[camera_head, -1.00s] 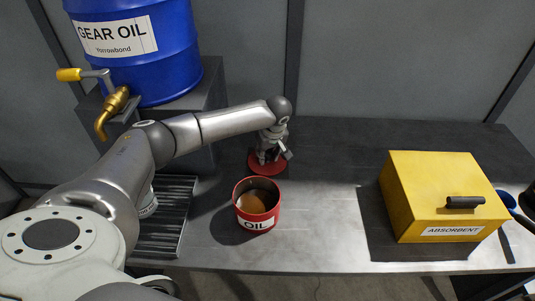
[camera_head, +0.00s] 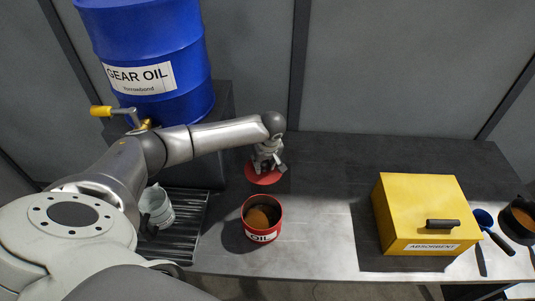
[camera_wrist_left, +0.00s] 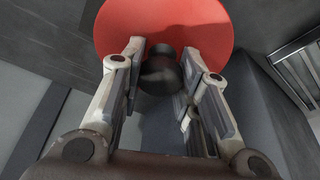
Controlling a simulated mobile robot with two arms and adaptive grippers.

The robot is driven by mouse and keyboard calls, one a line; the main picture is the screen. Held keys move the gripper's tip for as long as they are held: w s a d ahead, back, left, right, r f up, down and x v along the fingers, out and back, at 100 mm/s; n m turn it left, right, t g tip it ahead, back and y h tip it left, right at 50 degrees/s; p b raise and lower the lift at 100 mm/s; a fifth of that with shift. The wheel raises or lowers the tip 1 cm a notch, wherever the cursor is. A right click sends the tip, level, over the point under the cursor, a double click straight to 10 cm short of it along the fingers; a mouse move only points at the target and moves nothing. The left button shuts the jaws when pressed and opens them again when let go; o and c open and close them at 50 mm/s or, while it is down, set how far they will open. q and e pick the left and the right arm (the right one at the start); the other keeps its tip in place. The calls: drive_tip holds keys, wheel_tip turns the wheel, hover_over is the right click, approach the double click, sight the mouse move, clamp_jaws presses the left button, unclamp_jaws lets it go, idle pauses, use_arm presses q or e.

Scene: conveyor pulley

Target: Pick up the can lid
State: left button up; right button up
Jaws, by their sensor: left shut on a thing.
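The can lid (camera_head: 262,178) is a flat red disc behind the open red oil can (camera_head: 262,236) in the head view. In the left wrist view the red lid (camera_wrist_left: 175,28) fills the top middle, with a dark round knob (camera_wrist_left: 160,72) between the fingers. My left gripper (camera_head: 268,165) is at the lid, with its fingers (camera_wrist_left: 163,80) shut on the knob. I cannot tell whether the lid touches the bench or hangs just above it. The can stands upright, with brown contents inside. My right gripper is not in view.
A yellow absorbent box (camera_head: 425,208) stands right of the can. A blue gear oil drum (camera_head: 160,70) with a brass tap is at the back left. A pale cup (camera_head: 157,205) stands on the drip grate (camera_head: 190,222). The bench between can and box is clear.

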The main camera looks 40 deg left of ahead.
use_arm(q)
drive_tip(key=s+r+p, duration=0.1)
drive_tip(key=p, duration=0.1)
drive_tip(key=s+r+p, duration=0.1)
drive_tip(key=s+p, duration=0.1)
drive_tip(key=s+r+p, duration=0.1)
drive_tip(key=p, duration=0.1)
drive_tip(key=shift+s, duration=0.35)
drive_tip(key=shift+s+a+r, duration=0.1)
drive_tip(key=shift+s+r, duration=0.15)
drive_tip(key=shift+s, duration=0.55)
drive_tip(key=shift+s+r, duration=0.2)
drive_tip(key=shift+s, duration=0.55)
drive_tip(key=shift+s+a+r, duration=0.1)
drive_tip(key=shift+s+r, duration=0.15)
drive_tip(key=shift+s, duration=0.55)
drive_tip(key=shift+d, duration=0.15)
